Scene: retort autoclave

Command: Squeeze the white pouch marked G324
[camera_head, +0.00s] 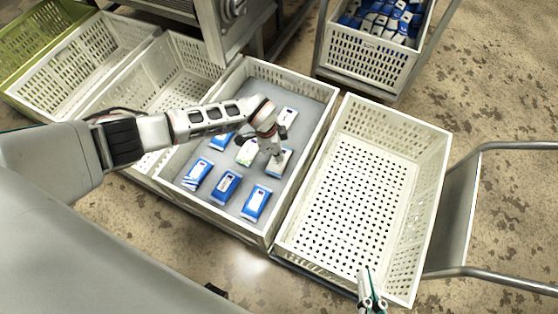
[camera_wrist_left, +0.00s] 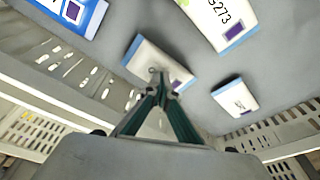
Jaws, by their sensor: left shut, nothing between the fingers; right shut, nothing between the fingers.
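A white pouch with blue ends and a dark square label (camera_wrist_left: 148,58) lies on the grey floor of the crate, under my left gripper (camera_wrist_left: 158,84). The fingertips are together and empty, at or just above the pouch; contact cannot be told. In the head view the left gripper (camera_head: 276,157) hides part of that pouch (camera_head: 284,166). Its mark cannot be read, so I cannot tell which pouch is G324. A white pouch with green print reading G273 (camera_wrist_left: 222,18) lies to its right in the wrist view. My right gripper (camera_head: 371,290) is shut and empty at the right crate's near edge.
The grey-floored crate (camera_head: 318,118) holds several blue-and-white pouches (camera_head: 255,203) and a white pouch (camera_head: 287,117). An empty perforated crate (camera_head: 432,170) stands to its right. More pale crates (camera_head: 130,40) stand left. A crate of pouches (camera_head: 360,58) stands behind.

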